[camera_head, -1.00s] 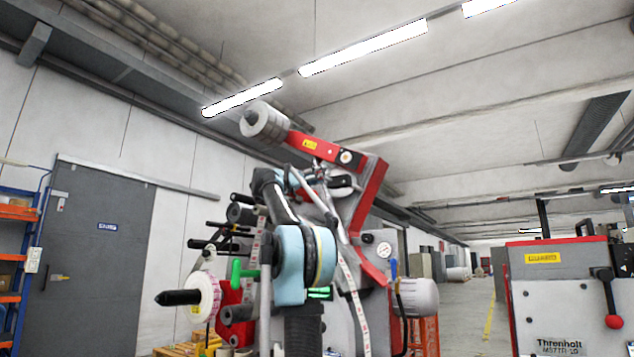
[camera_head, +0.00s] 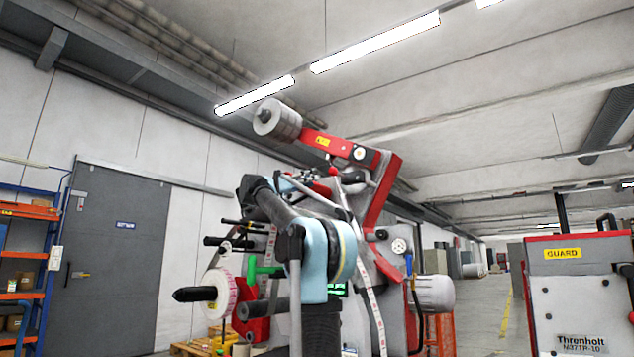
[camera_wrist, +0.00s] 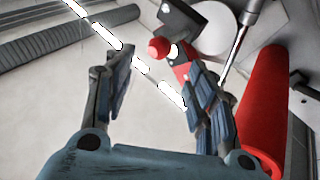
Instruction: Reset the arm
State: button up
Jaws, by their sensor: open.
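My gripper (camera_wrist: 160,95) is open in the wrist view, with its two fingers spread apart and nothing between them. Beyond the fingers are the ceiling and part of the label rewinder, with a red knob (camera_wrist: 159,48) and a red roller or cover (camera_wrist: 262,105) close to the right finger. In the head view my arm, with blue and black links, rises in front of the label rewinder (camera_head: 385,190). The fingertips cannot be made out clearly there.
The rewinder's red arm carries a grey roller (camera_head: 277,121). A white-and-pink label roll (camera_head: 219,292) is on the left. A guard cabinet (camera_head: 580,290) stands at right. A grey door (camera_head: 118,255) and orange-blue shelves (camera_head: 25,250) are at left. An aisle (camera_head: 492,335) runs beside the cabinet.

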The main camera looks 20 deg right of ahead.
jog(key=shift+s+a+f, duration=0.1)
jog(key=shift+a+f, duration=0.15)
jog(key=shift+a, duration=0.4)
jog(key=s+d+f+n+y, duration=0.2)
jog(key=s+f+n+y, duration=0.3)
jog(key=f, duration=0.9)
jog(key=s+d+f+g+y, duration=0.15)
jog(key=s+f, duration=0.45)
jog(key=f, duration=0.7)
jog(key=s+d+f+n+y, duration=0.35)
jog(key=s+f, duration=0.25)
jog(key=f, duration=0.8)
jog(key=s+a+f+n+y, duration=0.2)
jog(key=s+a+f+y, duration=0.2)
jog(key=f, duration=1)
jog(key=s+a+f+n+y, duration=0.2)
jog(key=s+a+f+y, duration=0.2)
jog(key=f, duration=1)
jog(key=s+a+f+n+y, duration=0.2)
jog(key=s+a+f+y, duration=0.2)
jog(key=s+a+f, duration=0.5)
jog(key=s+f, duration=0.3)
jog(key=f, duration=0.2)
jog(key=shift+s+a+f, duration=0.15)
jog(key=shift+s+f, duration=0.05)
jog(key=shift+s, duration=0.05)
jog(key=shift+n+t, duration=0.25)
